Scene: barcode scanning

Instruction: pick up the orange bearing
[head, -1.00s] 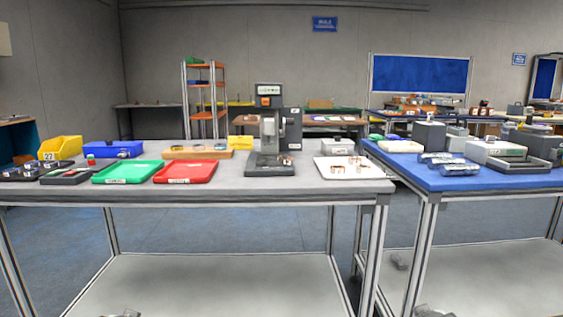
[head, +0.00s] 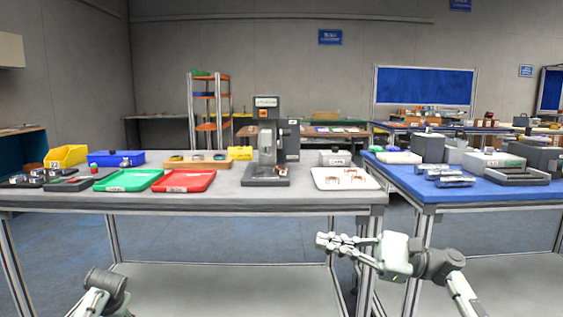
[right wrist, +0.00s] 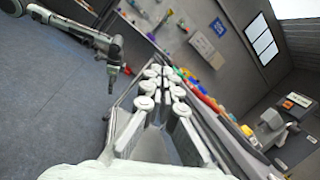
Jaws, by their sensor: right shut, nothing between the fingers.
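Small orange-brown ring-like parts (head: 352,177), which may include the orange bearing, lie on the white tray (head: 326,184) at the right end of the grey table. They are too small to tell apart. My right gripper (head: 328,242) is in front of that table, below the tray's level and apart from the parts. Its fingers show in the right wrist view (right wrist: 162,76), shut with nothing between them. Part of my left arm shows at the lower left of the head view. In the right wrist view an arm end, apparently my left gripper (right wrist: 113,75), is too small to read.
The grey table (head: 225,197) also holds a red tray (head: 184,182), a green tray (head: 129,180), a blue bin (head: 116,158), a yellow bin (head: 67,155) and a dark machine (head: 267,150). A blue-topped table (head: 400,174) with metal parts stands at the right.

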